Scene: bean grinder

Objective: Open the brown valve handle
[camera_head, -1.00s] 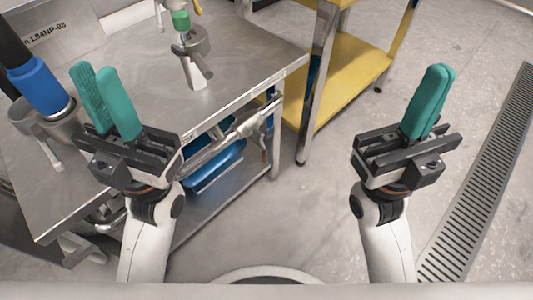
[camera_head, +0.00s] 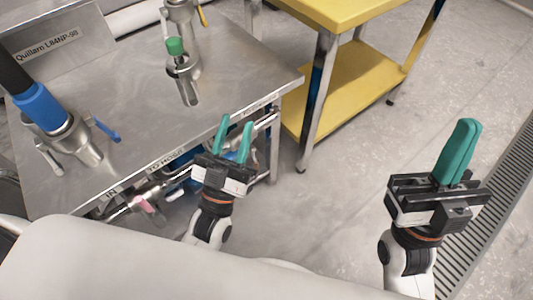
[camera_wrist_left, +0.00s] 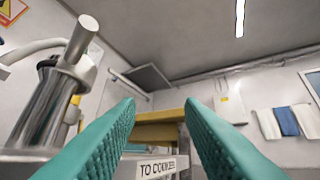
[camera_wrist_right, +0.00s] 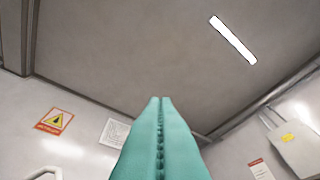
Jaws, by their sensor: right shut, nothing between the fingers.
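My left gripper (camera_head: 234,122) is open and empty at the table's front edge, near its right corner. In the left wrist view, its two teal fingers (camera_wrist_left: 160,110) stand apart with nothing between them. My right gripper (camera_head: 466,124) is shut and empty over the floor at the right. Its fingers meet in the right wrist view (camera_wrist_right: 160,100). I cannot make out a clearly brown valve handle. A small pinkish handle (camera_head: 147,206) shows on the piping below the table's front edge. The pipe behind my left gripper is partly hidden by the fingers.
The steel table (camera_head: 130,90) carries a blue-collared fitting (camera_head: 42,107), a blue lever (camera_head: 104,128), a green-topped fitting (camera_head: 176,47) and a yellow lever (camera_head: 203,17). A yellow shelf cart (camera_head: 350,75) stands behind right. The floor between my grippers is clear.

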